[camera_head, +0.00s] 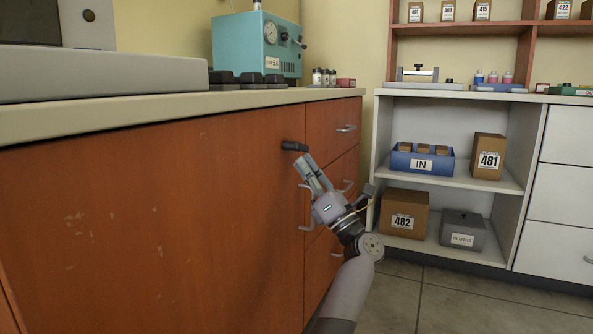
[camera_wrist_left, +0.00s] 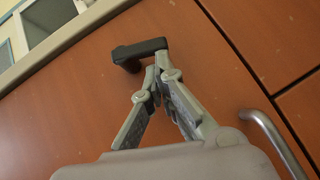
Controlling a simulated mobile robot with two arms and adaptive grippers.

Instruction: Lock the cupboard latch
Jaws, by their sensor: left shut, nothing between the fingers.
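The latch (camera_head: 294,146) is a small black lever on the orange-brown cupboard front (camera_head: 190,200), near its upper right. In the head view it lies about level. In the left wrist view the latch (camera_wrist_left: 140,49) shows as a short black bar standing off the panel. My left gripper (camera_head: 307,160) is shut and empty, its fingertips just below the latch's right end. In the left wrist view the fingertips (camera_wrist_left: 162,62) meet right by that end; I cannot tell whether they touch it. My right gripper is not in view.
Drawers with metal handles (camera_head: 346,128) are right of the latch; one handle (camera_wrist_left: 275,140) shows close to my gripper in the wrist view. The countertop (camera_head: 150,108) overhangs above. A white shelf unit (camera_head: 463,181) with boxes stands at right. Tiled floor (camera_head: 460,305) is clear.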

